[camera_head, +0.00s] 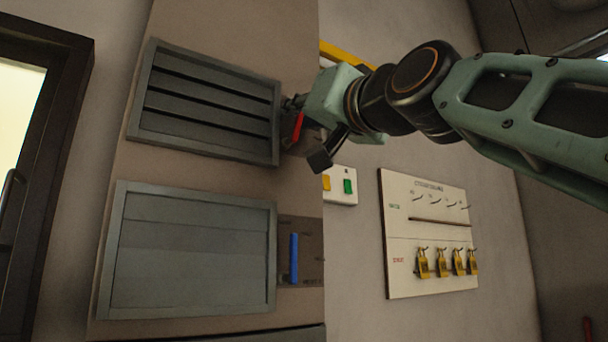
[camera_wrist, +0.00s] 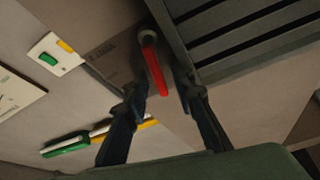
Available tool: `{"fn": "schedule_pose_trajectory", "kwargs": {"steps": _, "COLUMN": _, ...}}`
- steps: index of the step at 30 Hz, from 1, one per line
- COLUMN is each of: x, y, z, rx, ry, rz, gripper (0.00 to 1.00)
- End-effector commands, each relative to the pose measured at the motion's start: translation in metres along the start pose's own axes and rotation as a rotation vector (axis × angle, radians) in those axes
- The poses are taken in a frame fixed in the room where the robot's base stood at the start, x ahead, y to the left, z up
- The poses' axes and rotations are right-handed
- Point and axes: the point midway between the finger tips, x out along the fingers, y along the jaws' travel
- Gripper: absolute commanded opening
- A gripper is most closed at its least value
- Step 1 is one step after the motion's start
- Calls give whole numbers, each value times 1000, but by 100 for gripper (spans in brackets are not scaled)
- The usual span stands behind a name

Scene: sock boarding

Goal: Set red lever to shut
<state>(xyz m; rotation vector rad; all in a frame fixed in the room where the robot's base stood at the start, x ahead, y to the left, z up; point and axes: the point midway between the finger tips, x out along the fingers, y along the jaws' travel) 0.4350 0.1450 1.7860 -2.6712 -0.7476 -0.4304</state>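The red lever (camera_head: 298,127) is on a dark plate at the right side of the upper louvre (camera_head: 272,120), whose slats stand open with dark gaps. It also shows in the wrist view (camera_wrist: 155,70), running from a round pivot towards my gripper. My gripper (camera_wrist: 160,88) is open, with one finger on each side of the lever's handle and visible gaps beside it. Contact cannot be made out. In the head view my gripper's parts hide some of the plate and its markings.
Below, a second louvre (camera_head: 190,262) has its slats shut, with a blue lever (camera_head: 294,258) upright beside it. A switch box (camera_head: 342,187) with yellow and green buttons and a white board (camera_head: 400,270) with several padlocks are on the wall to the right. A dark-framed door stands at left.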

Motion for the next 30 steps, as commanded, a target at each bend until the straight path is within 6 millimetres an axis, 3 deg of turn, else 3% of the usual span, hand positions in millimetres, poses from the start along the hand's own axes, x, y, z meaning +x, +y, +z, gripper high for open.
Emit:
{"fn": "schedule_pose_trajectory", "kwargs": {"steps": 11, "x": -8, "y": -1, "z": -2, "rx": 2, "ry": 2, "rz": -2, "gripper": 25}}
{"fn": "schedule_pose_trajectory", "kwargs": {"steps": 24, "x": -63, "y": 0, "z": -1, "rx": 1, "ry": 2, "rz": 0, "gripper": 25}}
{"fn": "schedule_pose_trajectory", "kwargs": {"steps": 30, "x": -77, "y": 0, "z": -1, "rx": 1, "ry": 1, "rz": 0, "gripper": 25}}
